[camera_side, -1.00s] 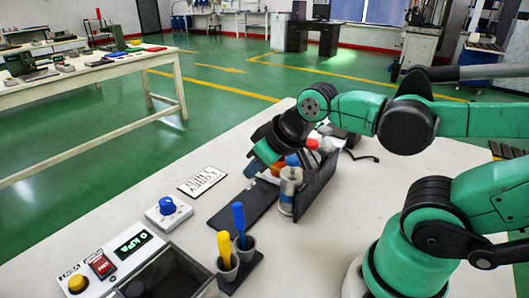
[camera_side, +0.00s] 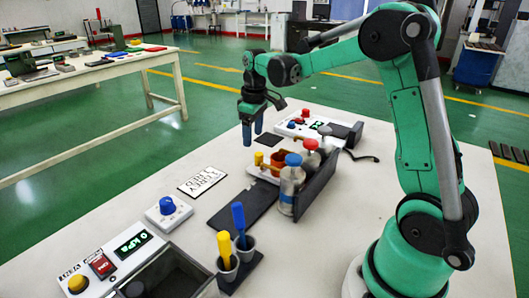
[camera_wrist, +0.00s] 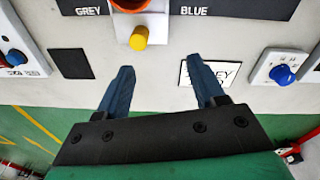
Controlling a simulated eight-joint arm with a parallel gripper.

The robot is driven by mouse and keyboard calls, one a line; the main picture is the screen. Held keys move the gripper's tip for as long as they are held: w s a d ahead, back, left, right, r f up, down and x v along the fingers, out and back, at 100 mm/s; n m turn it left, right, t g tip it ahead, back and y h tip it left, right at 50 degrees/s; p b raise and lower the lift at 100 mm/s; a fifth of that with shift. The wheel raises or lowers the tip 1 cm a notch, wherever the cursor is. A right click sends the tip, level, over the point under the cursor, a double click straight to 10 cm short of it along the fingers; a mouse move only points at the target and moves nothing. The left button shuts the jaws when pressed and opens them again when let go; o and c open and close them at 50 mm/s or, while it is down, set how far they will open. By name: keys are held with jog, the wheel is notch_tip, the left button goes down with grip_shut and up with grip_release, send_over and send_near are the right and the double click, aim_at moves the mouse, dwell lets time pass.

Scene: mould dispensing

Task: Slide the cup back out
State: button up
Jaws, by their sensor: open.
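An orange-brown cup (camera_side: 277,161) stands by the bottles of the dispensing rack in the side view. Its near rim (camera_wrist: 130,4) is cut off by the top edge of the wrist view. A yellow knob (camera_side: 258,158) on a white base sits in front of the cup; it also shows in the wrist view (camera_wrist: 139,38). My gripper (camera_side: 252,134) points down beyond the rack's front, apart from the cup. Its blue fingers are spread and empty in the wrist view (camera_wrist: 164,72).
Bottles with a blue cap (camera_side: 293,160) and red caps stand against a dark rack wall (camera_side: 318,182). A white control box (camera_side: 303,128) stands behind. The table's left edge is near my gripper.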

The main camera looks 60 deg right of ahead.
aim_at(259, 154)
jog(key=shift+g, duration=0.5)
jog(key=d+f, duration=0.3)
jog(key=shift+w, duration=0.35)
jog(key=shift+d+f, duration=0.1)
jog(key=shift+f, duration=2.75)
grip_shut()
